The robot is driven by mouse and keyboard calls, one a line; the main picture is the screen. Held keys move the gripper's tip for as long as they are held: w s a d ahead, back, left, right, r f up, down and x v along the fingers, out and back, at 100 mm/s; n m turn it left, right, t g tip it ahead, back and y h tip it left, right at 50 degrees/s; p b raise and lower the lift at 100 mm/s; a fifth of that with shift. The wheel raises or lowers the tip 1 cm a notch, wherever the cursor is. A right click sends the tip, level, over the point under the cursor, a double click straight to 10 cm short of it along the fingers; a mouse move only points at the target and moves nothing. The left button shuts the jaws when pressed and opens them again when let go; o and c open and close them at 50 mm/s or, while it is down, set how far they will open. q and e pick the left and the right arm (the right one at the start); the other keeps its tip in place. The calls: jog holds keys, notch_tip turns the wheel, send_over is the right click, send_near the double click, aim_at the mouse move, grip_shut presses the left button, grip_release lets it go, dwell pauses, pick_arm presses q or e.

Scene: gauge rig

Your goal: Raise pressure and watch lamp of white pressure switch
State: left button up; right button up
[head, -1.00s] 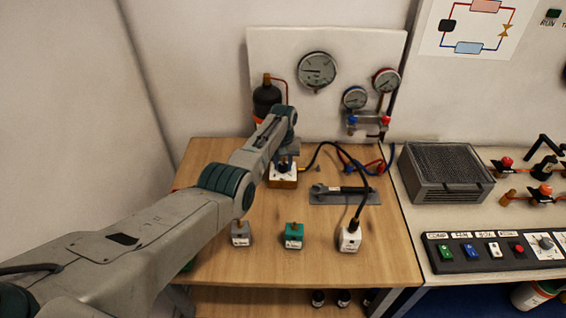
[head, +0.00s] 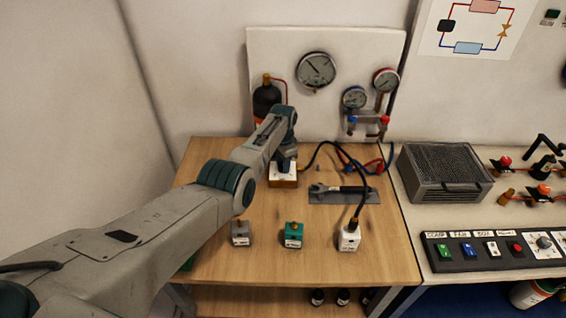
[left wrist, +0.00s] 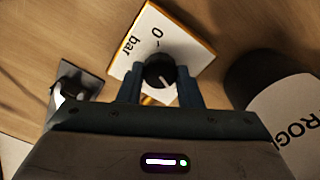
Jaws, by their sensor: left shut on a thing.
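The white pressure switch (head: 349,240) stands at the front right of the wooden table, with a black hose plugged into its top. I cannot make out its lamp's state. My left gripper (head: 284,163) is over the white-topped regulator box (head: 284,181). In the left wrist view my left gripper (left wrist: 160,82) is shut on the black knob (left wrist: 159,70) of this box, marked "0" and "bar". The large round gauge (head: 316,70) on the back panel has its needle pointing up and left. My right gripper is not in view.
A grey switch (head: 240,233) and a green switch (head: 293,235) stand left of the white one. A wrench (head: 340,190) lies on a grey mat behind. A black bottle (head: 266,97) stands at the panel. The table's front strip is clear.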

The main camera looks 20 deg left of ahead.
pick_arm(q)
jog(key=m, duration=0.6)
jog(key=shift+m, duration=0.3)
dwell(0.4)
jog(key=o, duration=1)
jog(key=shift+r, duration=0.15)
jog(key=shift+r, duration=0.25)
notch_tip(320, 180, up, 10)
jog(key=shift+r+b, duration=0.1)
jog(key=shift+b, duration=0.3)
